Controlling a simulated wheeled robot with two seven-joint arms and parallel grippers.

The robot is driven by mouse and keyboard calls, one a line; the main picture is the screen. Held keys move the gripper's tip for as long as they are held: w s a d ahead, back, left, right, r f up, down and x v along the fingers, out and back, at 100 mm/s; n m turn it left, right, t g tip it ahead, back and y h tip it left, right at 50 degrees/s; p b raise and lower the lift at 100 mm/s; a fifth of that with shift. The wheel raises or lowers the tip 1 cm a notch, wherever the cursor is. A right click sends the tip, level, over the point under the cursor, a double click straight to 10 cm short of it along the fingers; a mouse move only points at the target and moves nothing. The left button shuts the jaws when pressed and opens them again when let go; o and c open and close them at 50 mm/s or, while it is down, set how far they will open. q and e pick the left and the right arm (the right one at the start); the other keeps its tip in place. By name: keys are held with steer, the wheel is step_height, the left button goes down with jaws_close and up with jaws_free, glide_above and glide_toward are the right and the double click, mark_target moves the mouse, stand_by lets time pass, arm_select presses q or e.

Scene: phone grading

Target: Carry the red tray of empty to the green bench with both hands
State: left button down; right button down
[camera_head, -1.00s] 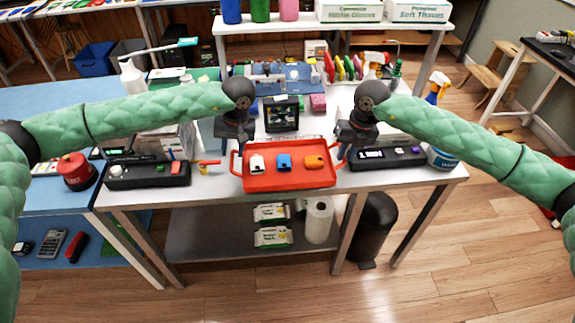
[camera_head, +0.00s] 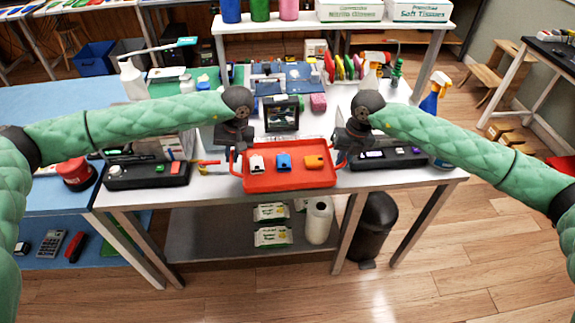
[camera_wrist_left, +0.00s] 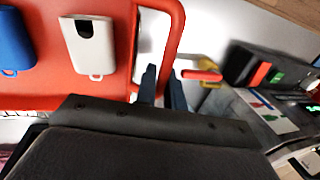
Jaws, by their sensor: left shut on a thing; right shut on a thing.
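The red tray (camera_head: 290,182) is at the front edge of the white bench. It holds a white item (camera_head: 257,163), a blue item (camera_head: 284,161) and an orange item (camera_head: 314,161), lying in a row. My left gripper (camera_head: 236,152) is shut on the tray's left handle. In the left wrist view, its fingers (camera_wrist_left: 163,88) are at the handle (camera_wrist_left: 172,45), beside the white item (camera_wrist_left: 88,45). My right gripper (camera_head: 342,154) is shut on the tray's right handle, which it partly hides. The tray looks level. I cannot tell whether it touches the bench top.
Black devices stand left (camera_head: 147,175) and right (camera_head: 389,158) of the tray on the white bench (camera_head: 215,187). A small display box (camera_head: 281,113) is behind it. A blue-topped bench (camera_head: 60,205) adjoins on the left. Wooden floor (camera_head: 460,265) is clear at front right.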

arm_select(q)
steer(key=shift+r, duration=0.1)
arm_select(e)
steer(key=shift+r, duration=0.1)
